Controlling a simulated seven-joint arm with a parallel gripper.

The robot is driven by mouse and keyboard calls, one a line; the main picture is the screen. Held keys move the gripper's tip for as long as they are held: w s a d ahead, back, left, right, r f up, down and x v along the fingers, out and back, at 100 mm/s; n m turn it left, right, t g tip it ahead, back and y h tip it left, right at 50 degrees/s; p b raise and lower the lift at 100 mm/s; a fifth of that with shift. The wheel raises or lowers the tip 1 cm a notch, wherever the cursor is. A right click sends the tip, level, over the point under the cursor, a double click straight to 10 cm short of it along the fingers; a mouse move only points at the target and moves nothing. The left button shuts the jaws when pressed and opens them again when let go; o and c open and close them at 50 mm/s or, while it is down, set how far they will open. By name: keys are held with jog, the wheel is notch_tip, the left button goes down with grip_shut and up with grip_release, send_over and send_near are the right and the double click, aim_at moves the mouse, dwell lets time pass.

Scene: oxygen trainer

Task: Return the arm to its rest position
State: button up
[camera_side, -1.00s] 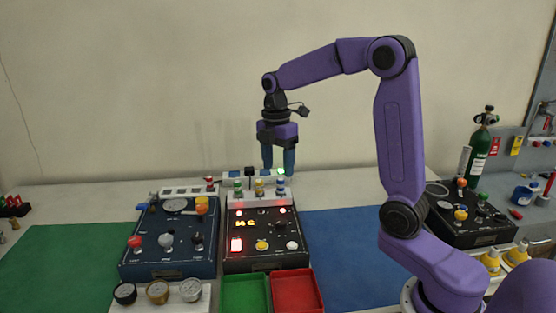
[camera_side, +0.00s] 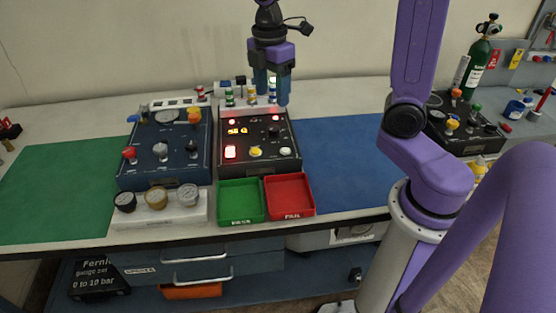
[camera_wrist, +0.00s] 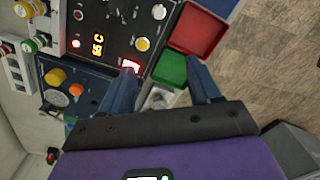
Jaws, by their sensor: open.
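In the side view my gripper (camera_side: 273,97) hangs with its fingers pointing down, near the small fittings (camera_side: 251,95) at the back of the black panel box (camera_side: 260,165). Its blue fingers are apart with nothing visible between them. The upper part of my arm is cut off by the top of the picture. In the wrist view my gripper (camera_wrist: 163,84) shows two spread, empty fingers. I cannot tell its exact height above the fittings.
A blue panel box (camera_side: 165,173) stands left of the black one. Gauges on a white stand (camera_side: 180,212), a green tray (camera_side: 240,216) and a red tray (camera_side: 290,210) lie in front. A green cylinder (camera_side: 478,65) stands at right. The blue mat (camera_side: 340,150) is bare.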

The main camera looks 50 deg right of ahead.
jog(key=s+a+f+m, duration=0.1)
jog(key=s+f, duration=0.1)
jog(key=s, duration=0.9)
jog(key=s+a+f+m, duration=0.2)
jog(key=s+f, duration=0.1)
jog(key=s, duration=0.8)
jog(key=shift+a, duration=0.15)
